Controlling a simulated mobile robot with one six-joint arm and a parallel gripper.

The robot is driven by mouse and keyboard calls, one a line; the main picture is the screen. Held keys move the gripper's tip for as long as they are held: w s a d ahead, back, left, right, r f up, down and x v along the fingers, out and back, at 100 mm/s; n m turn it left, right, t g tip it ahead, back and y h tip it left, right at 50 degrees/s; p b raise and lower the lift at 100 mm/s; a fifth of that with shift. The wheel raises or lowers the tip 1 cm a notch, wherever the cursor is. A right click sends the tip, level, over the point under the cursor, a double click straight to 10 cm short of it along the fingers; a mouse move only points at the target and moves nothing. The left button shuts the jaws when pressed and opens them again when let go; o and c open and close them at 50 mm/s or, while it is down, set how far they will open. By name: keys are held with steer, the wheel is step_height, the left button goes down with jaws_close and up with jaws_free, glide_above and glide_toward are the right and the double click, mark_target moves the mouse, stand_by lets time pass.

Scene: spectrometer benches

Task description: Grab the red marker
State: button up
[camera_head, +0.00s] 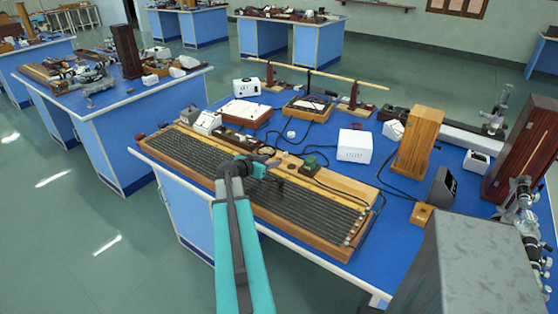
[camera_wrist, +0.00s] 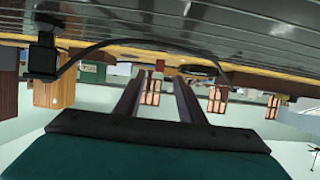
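I cannot make out a red marker for certain in either view. A tiny red spot (camera_wrist: 160,65) shows beyond my fingertips in the wrist view, too small to name. My gripper (camera_head: 272,163) is over the long grey-striped wooden board on the near blue bench in the head view. In the wrist view my gripper (camera_wrist: 158,80) shows two dark fingers apart, with nothing held between them. The wrist picture looks upside down, with the striped board (camera_wrist: 200,25) along its top.
The striped board (camera_head: 313,212) fills the bench's front edge. Behind it stand a white box (camera_head: 354,146), a wooden box (camera_head: 418,140) and a grey speaker-like box (camera_head: 441,188). A large grey block (camera_head: 470,265) is at the near right. Cables lie across the blue top.

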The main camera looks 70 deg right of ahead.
steer(key=shift+p+x, duration=1.15)
steer(key=shift+x, duration=1.15)
steer(key=shift+f, duration=0.1)
jaws_close()
